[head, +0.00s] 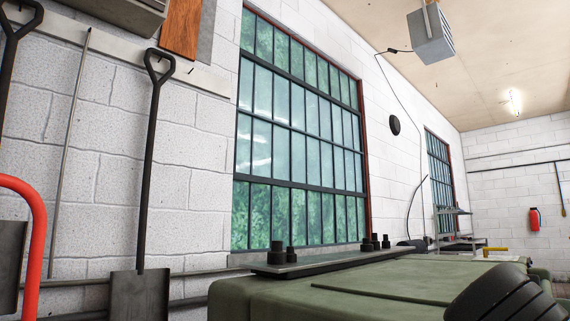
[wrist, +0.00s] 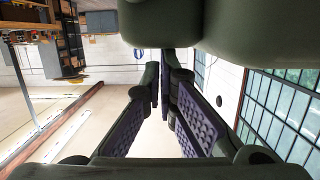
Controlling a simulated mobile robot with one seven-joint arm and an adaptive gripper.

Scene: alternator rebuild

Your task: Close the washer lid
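I cannot make out the washer or its lid for sure in either view. In the wrist view, which looks upside down, my gripper (wrist: 163,82) points out into the room. Its two fingers with purple textured pads stand apart with a narrow bright gap between them. Nothing shows between the pads. Large dark green rounded shapes fill the top of that view; I cannot tell whether they are mine. In the head view my gripper is not recognisable. A broad green body with a flat top fills the bottom right there; I cannot tell whether it is mine.
A white block wall with a large window (head: 300,130) runs along the left. A shovel (head: 149,160) hangs there beside a red curved bar (head: 38,235). A metal shelf (head: 455,230) stands farther back. A red extinguisher (head: 534,219) is on the far wall. Dark shelving (wrist: 62,40) shows in the wrist view.

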